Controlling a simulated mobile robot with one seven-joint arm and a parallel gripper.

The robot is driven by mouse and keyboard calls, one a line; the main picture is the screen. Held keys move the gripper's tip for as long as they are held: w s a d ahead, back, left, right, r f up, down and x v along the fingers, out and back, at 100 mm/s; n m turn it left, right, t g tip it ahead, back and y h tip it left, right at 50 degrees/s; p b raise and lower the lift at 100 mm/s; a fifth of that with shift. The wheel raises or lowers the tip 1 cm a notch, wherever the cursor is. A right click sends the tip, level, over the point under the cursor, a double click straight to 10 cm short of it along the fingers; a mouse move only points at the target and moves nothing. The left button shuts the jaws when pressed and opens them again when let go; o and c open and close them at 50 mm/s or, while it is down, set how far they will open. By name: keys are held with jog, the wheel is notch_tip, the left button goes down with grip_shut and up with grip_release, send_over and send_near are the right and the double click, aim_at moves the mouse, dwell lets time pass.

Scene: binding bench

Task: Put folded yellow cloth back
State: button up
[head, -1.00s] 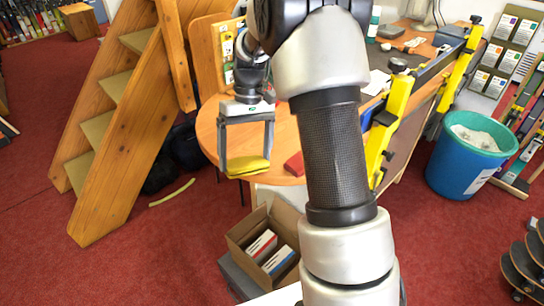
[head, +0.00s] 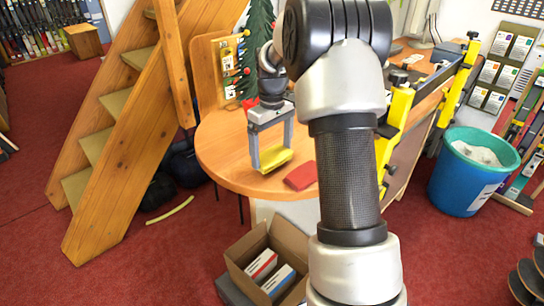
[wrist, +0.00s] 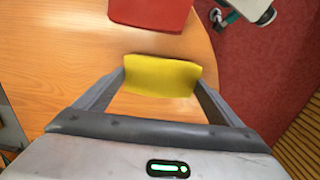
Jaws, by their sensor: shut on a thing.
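The folded yellow cloth (head: 276,161) is between the two fingertips of my gripper (head: 272,165), over the round wooden end of the bench (head: 222,158). In the wrist view the yellow cloth (wrist: 160,76) spans the gap between the fingers of my gripper (wrist: 162,80). My gripper is shut on it from both sides. I cannot tell whether the cloth touches the bench top. A red folded item (head: 301,176) lies on the bench just right of the cloth; it also shows at the top of the wrist view (wrist: 152,12).
A wooden staircase (head: 130,120) stands left of the bench. An open cardboard box (head: 266,262) with small boxes sits on the floor below. A teal bin (head: 470,175) stands at the right. Yellow clamps (head: 398,115) line the bench. The bench's left part is bare.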

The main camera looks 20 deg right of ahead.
notch_tip(320, 180, down, 2)
jog(key=o, duration=0.7)
jog(key=shift+o, duration=0.2)
